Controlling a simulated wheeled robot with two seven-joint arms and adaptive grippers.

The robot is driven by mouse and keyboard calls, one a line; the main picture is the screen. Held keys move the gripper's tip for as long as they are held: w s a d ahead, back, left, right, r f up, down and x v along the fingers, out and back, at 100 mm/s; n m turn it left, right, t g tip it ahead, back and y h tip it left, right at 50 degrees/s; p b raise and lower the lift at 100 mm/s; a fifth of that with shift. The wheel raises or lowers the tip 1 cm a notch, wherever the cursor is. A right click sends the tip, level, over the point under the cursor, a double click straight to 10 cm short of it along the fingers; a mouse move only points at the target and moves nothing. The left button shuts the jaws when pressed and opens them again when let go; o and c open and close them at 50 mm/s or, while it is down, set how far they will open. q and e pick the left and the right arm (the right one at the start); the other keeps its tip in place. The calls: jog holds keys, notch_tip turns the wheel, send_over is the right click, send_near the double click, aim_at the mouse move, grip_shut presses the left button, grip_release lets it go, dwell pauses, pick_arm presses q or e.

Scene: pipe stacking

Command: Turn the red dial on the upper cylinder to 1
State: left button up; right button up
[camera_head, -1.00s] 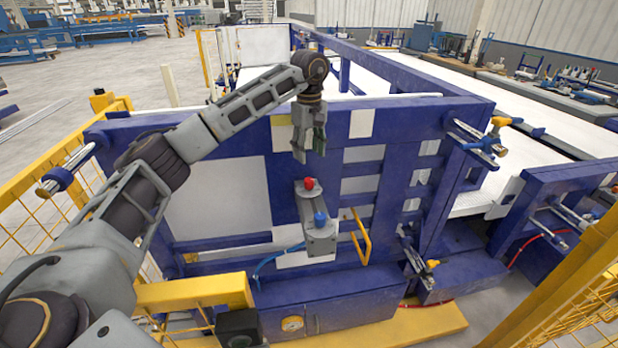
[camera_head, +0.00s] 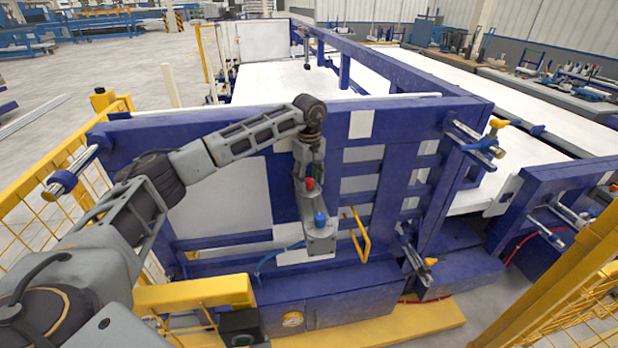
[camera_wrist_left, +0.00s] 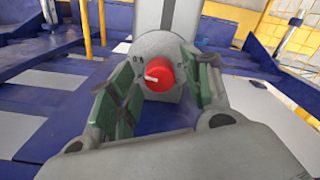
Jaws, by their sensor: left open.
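The red dial (camera_head: 309,184) sits on the upper end of the grey cylinder unit (camera_head: 322,242) on the front of the blue frame. In the left wrist view the red dial (camera_wrist_left: 163,78) shows a white mark pointing left. My right gripper is not seen.
A blue knob (camera_head: 320,219) stands lower on the same unit, close below the gripper. A yellow handle (camera_head: 361,236) is to its right, and a blue hose (camera_head: 270,258) runs at its lower left. Yellow fencing (camera_head: 30,225) lies along the left side.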

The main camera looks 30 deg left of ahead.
pick_arm(q)
jog(key=c, duration=0.9)
jog(key=shift+c, duration=0.7)
